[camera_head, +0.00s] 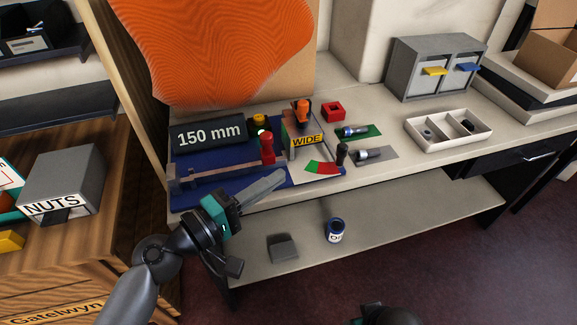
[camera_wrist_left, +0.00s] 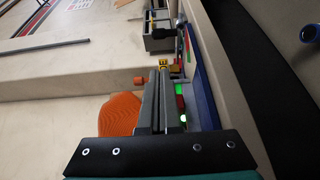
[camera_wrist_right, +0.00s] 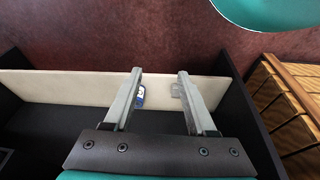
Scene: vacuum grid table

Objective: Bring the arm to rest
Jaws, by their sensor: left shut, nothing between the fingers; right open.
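My left gripper (camera_head: 262,186) reaches in from the lower left, just in front of the bench's blue mat (camera_head: 190,197). Its fingers are shut with nothing between them; they also show shut in the left wrist view (camera_wrist_left: 158,100). My right gripper (camera_wrist_right: 158,90) is open and empty in the right wrist view, with the lower shelf beyond it.
A can (camera_head: 334,231) and a grey block (camera_head: 282,248) are on the lower shelf (camera_head: 400,222). A "NUTS" box (camera_head: 62,180) stands left.

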